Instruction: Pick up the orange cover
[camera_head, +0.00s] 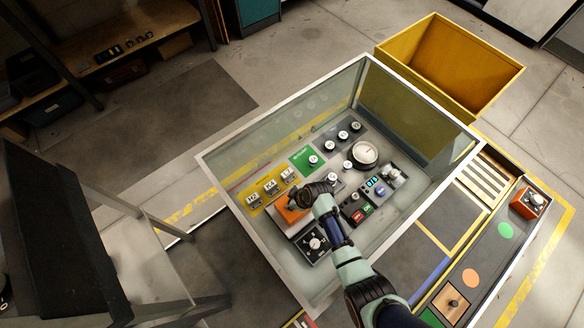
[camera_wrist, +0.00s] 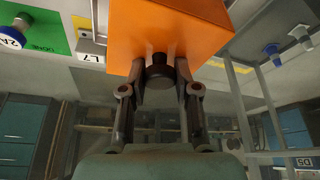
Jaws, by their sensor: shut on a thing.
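The orange cover (camera_head: 291,214) is at the left front part of the panel inside the glass-walled case, partly hidden behind my gripper (camera_head: 300,201). In the wrist view the orange cover (camera_wrist: 185,30) fills the top middle as a box with a dark round knob (camera_wrist: 160,78). My gripper (camera_wrist: 160,84) is shut on this knob, with one finger on each side. I cannot tell whether the cover touches the panel or hangs just above it.
Glass walls with a pale frame (camera_head: 240,195) surround the panel. A black dial box (camera_head: 314,243) sits close in front of the cover, and yellow-backed switches (camera_head: 270,187) stand behind it. A yellow bin (camera_head: 450,62) is outside at the back right.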

